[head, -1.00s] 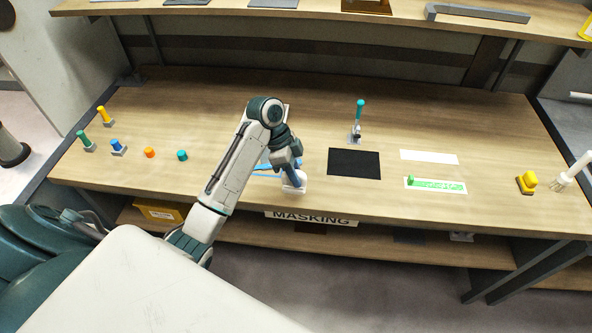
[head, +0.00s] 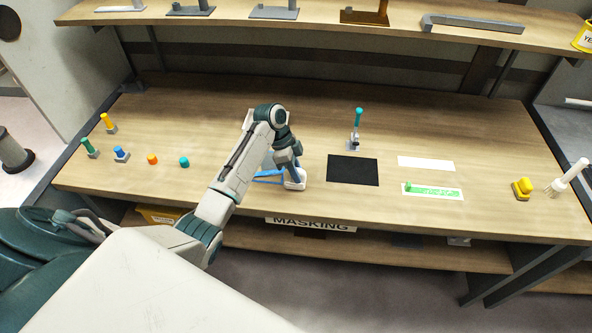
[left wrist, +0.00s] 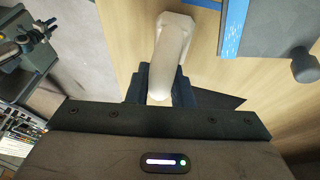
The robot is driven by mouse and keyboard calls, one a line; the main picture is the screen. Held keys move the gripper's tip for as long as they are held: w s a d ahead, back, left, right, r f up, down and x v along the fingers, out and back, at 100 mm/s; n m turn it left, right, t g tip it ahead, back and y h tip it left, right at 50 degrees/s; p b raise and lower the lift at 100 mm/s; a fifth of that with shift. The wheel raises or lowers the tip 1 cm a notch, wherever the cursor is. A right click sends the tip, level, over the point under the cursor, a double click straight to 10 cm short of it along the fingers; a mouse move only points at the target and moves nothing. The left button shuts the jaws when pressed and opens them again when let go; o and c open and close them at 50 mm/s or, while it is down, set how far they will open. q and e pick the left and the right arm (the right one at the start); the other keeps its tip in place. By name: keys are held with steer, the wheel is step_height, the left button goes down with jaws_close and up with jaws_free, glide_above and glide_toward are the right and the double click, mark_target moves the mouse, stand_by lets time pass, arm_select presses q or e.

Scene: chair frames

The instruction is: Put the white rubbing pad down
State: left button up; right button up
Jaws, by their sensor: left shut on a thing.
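My left gripper (head: 293,170) is shut on the white rubbing pad (head: 297,181), low over the table near its front edge. In the left wrist view the pale pad (left wrist: 172,38) sticks out from between the dark fingers of the same gripper (left wrist: 160,88). I cannot tell whether the pad touches the table. A blue-edged piece (head: 268,178) lies just left of the pad, partly hidden by my arm. My right gripper is not in view.
A black mat (head: 353,170) lies right of the pad. Beyond it are a white strip (head: 426,163), a green-marked strip (head: 433,191), a yellow block (head: 522,187) and a white brush (head: 570,177). A teal-handled tool (head: 356,130) stands behind the mat. Small coloured pieces (head: 120,153) stand at left.

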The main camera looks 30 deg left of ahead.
arm_select(q)
steer(key=shift+f, duration=0.15)
steer(key=o, duration=0.9)
steer(key=b+v, duration=0.3)
steer(key=v, duration=0.3)
steer(key=shift+w+a+r, duration=0.1)
steer(key=shift+a+r, duration=0.1)
steer(key=shift+r, duration=0.05)
steer(key=p+v, duration=0.3)
steer(key=v, duration=0.2)
steer(key=shift+r+p, duration=0.3)
steer(key=shift+r, duration=0.1)
